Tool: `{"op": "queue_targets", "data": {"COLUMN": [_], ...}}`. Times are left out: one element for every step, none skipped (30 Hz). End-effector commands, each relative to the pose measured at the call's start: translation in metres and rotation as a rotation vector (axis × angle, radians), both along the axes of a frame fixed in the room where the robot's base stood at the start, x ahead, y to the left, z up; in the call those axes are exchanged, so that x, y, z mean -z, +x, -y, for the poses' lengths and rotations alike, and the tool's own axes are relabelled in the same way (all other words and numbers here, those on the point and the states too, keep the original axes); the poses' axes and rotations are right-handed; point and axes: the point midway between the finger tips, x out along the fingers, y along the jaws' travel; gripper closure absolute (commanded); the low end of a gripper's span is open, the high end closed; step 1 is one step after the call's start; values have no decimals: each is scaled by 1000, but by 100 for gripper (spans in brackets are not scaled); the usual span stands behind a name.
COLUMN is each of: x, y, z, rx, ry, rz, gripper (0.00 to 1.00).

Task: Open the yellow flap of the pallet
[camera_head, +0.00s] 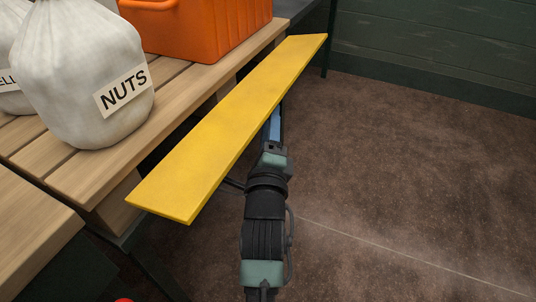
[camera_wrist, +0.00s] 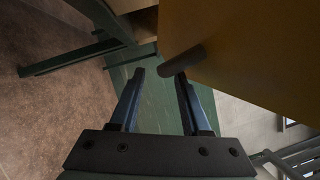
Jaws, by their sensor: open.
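The yellow flap (camera_head: 225,130) is a long flat board along the right edge of the wooden pallet (camera_head: 75,172). Its broad face shows from above and it juts out over the floor side. In the wrist view the flap (camera_wrist: 250,45) fills the upper right, with a dark round knob or handle (camera_wrist: 182,60) on it. My gripper (camera_wrist: 160,78) is open, its two fingers apart and nothing seen between them. The knob is close to the right fingertip; I cannot tell if they touch. In the head view my gripper (camera_head: 274,128) is partly hidden under the flap.
A white sack labelled NUTS (camera_head: 85,75) and an orange crate (camera_head: 195,22) stand on the pallet slats. Another sack (camera_head: 10,50) is at the left edge. Dark metal legs (camera_head: 145,265) support the pallet. The brown floor (camera_head: 420,180) to the right is clear up to the green wall (camera_head: 440,50).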

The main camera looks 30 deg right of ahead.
Motion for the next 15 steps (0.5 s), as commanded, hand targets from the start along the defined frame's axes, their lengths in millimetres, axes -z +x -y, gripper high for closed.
{"op": "queue_targets", "data": {"x": [1, 0, 1, 4, 5, 6, 6, 6, 7, 6, 6, 5, 9, 12, 13], "y": [-3, -6, -9, -10, -12, -15, -17, -19, -22, -24, -26, -29, -32, -35, -38], "z": [-4, -5, -6, -9, -10, -12, -13, -14, -16, -17, -18, -19, -21, -23, -25], "rx": [-4, -4, -3, -5, -5, -5, -6, -5, -5, -5, -5, -4, -5, -6, -6], "ry": [-4, -4, -7, -5, -5, -5, -4, -5, -5, -5, -5, -8, -7, -9, -9], "rz": [0, 0, 1, 1, -1, -2, -1, -1, -2, -1, 1, 2, 1, 0, -1], "gripper": [53, 53, 53, 53, 53, 53, 53, 53, 53, 53, 53, 53, 53, 53, 53]}}
